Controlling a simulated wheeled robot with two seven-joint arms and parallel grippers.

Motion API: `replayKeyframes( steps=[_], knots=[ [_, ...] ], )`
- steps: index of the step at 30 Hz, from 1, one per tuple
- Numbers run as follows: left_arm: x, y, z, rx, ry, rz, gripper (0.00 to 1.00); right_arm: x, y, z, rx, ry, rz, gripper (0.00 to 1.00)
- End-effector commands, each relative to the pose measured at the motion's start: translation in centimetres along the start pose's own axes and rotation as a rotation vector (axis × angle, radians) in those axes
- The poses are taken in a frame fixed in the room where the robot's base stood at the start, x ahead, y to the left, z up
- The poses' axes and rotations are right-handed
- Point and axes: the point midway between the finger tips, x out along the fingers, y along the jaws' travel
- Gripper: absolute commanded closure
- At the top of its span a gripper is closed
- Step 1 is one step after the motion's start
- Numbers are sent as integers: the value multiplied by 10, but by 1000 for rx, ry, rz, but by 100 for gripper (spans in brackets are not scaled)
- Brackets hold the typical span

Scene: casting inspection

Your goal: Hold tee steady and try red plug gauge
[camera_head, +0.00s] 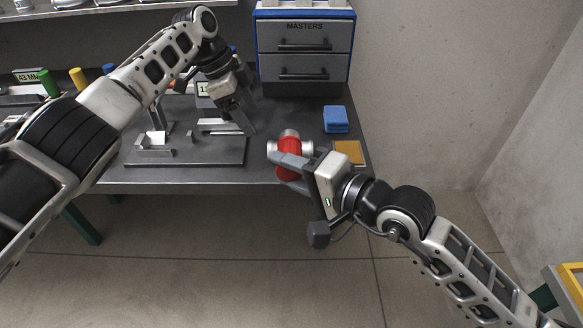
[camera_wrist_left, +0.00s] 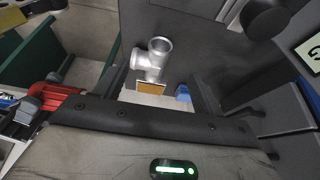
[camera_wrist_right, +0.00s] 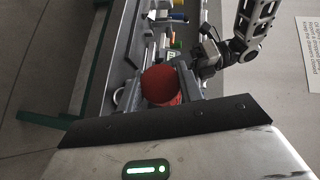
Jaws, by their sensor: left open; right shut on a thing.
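The silver tee (camera_head: 306,147) is near the bench's front right edge, partly hidden by the red plug gauge (camera_head: 290,148) in the head view. In the left wrist view the whole tee (camera_wrist_left: 154,62) shows, one round opening facing the camera. My right gripper (camera_head: 289,167) is shut on the red plug gauge, in front of the tee. The gauge's rounded red end (camera_wrist_right: 161,86) fills the gap between the fingers in the right wrist view. In the left wrist view the gauge (camera_wrist_left: 58,93) is apart from the tee. My left gripper (camera_head: 240,117) is open and empty, left of and behind the tee.
A grey fixture plate (camera_head: 190,155) with metal blocks lies left of the tee. A blue block (camera_head: 336,119) and an orange-brown pad (camera_head: 349,152) lie to the right. The grey MASTERS drawer cabinet (camera_head: 305,48) stands behind. Green, yellow and blue handles stand at the left.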

Motion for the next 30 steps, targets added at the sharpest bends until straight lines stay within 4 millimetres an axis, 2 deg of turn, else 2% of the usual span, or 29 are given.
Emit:
replayKeyframes(
  steps=[1, 3, 15, 21, 30],
  knots=[
    [16, 0, 3, 1, -1, 0, 31, 3, 16, 2, 0, 0, -1, 88],
    [27, 0, 3, 1, -1, 1, 31, 5, 26, 4, -1, 1, -1, 88],
    [82, 0, 2, 0, -1, -1, 31, 17, 80, 12, -1, 1, -1, 88],
    [94, 0, 1, -1, 0, -1, 31, 19, 92, 14, -1, 1, -1, 88],
    [95, 0, 0, -2, 0, -1, 31, 20, 94, 15, -1, 1, -1, 88]
  ],
)
